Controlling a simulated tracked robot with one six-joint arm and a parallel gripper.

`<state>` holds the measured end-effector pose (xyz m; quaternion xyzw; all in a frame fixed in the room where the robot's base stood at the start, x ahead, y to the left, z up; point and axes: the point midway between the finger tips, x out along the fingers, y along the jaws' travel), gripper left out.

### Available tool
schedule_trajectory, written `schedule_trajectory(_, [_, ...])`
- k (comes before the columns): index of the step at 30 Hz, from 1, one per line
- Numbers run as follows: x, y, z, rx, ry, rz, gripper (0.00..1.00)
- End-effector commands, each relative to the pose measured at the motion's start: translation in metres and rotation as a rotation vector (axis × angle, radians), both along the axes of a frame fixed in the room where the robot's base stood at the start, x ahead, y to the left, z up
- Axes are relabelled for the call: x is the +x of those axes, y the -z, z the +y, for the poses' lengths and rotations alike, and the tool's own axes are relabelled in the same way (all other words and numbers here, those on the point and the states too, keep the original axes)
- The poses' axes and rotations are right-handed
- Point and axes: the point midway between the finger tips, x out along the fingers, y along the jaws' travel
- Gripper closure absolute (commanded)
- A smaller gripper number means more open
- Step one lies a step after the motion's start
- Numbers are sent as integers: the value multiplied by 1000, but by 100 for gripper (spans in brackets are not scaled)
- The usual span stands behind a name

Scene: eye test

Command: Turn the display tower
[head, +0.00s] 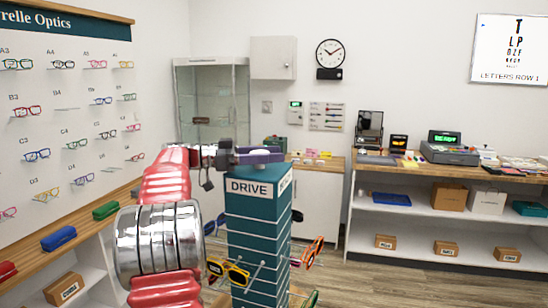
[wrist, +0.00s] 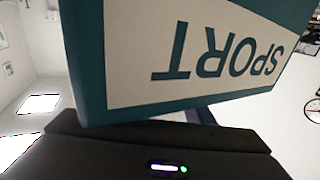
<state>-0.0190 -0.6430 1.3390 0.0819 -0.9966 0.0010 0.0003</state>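The display tower (head: 258,230) is a tall teal column standing front centre in the head view. A white DRIVE label faces me near its top, and another label, seen edge-on, is on the side to its right. Eyeglasses hang around it, among them a yellow pair (head: 228,272) and an orange pair (head: 314,252). My gripper (head: 260,156) is at the tower's top, level with or just behind its upper edge; contact is unclear. In the wrist view the tower's SPORT panel (wrist: 215,55) fills the upper part, upside down, and hides my fingertips.
A wall board of eyeglasses (head: 70,110) and a shelf with cases (head: 58,239) stand at the left. A glass cabinet (head: 212,100) is behind. A counter (head: 352,162) with a register (head: 450,152) runs along the right. Floor (head: 385,278) shows clear right of the tower.

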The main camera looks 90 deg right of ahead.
Motion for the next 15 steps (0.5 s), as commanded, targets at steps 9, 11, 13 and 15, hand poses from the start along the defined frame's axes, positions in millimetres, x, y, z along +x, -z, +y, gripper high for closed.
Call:
schedule_trajectory(9, [-6, 1, -1, 2, 7, 0, 40])
schedule_trajectory(11, [-6, 1, -1, 2, 7, 0, 40])
schedule_trajectory(13, [-5, 1, -1, 2, 7, 0, 40])
schedule_trajectory(15, [-2, 1, 0, 2, 6, 0, 40])
